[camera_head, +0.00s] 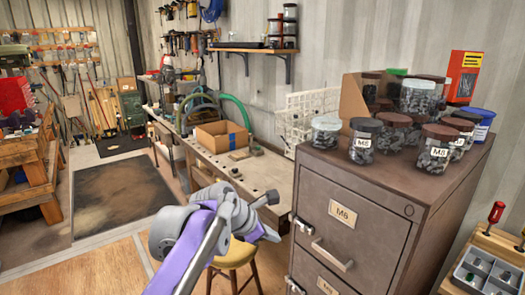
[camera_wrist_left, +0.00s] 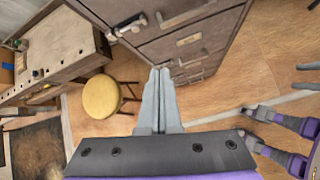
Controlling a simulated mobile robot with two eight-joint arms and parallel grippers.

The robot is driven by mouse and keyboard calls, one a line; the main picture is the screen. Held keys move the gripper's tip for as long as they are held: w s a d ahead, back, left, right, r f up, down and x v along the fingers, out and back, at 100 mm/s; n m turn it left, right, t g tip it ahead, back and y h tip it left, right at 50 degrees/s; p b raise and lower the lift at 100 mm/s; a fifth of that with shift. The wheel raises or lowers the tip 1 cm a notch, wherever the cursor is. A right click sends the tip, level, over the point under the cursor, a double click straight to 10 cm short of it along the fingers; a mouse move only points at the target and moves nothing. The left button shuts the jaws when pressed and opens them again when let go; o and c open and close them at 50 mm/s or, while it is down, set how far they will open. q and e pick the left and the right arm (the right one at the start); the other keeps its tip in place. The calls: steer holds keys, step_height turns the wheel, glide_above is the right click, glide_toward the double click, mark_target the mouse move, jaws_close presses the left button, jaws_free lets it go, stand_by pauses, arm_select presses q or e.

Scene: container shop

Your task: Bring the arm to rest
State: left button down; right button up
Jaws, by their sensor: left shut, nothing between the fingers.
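My left arm reaches in from the bottom of the head view, purple and grey, bent at the wrist. My left gripper (camera_head: 268,198) is in front of the grey-brown drawer cabinet (camera_head: 372,222), over the workbench end in the picture. In the left wrist view my left gripper (camera_wrist_left: 161,72) has its two grey fingers shut together, with nothing between them. It points toward the cabinet's drawer fronts (camera_wrist_left: 188,40). Purple and grey parts of my body show at the right of that view. Two grey prongs at its right edge may be my right gripper's fingers, but they are cut off.
A yellow stool (camera_head: 232,254) stands below the gripper, and it shows left of the fingers in the wrist view (camera_wrist_left: 102,96). A workbench (camera_head: 262,170) with a cardboard box (camera_head: 222,136) runs along the wall. Several jars (camera_head: 364,140) crowd the cabinet top. Floor is open beside the cabinet.

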arm_select(q)
steer(key=s+a+f+m+y, duration=0.3)
steer(key=s+a+f+m, duration=0.7)
steer(key=s, duration=0.3)
steer(key=s+a+f+m+y, duration=0.3)
steer(key=s+a+f+m, duration=0.8)
steer(key=s, duration=0.2)
steer(key=shift+s+a+f+m, duration=0.3)
steer(key=shift+s+a+m, duration=0.05)
steer(key=shift+s+m, duration=0.05)
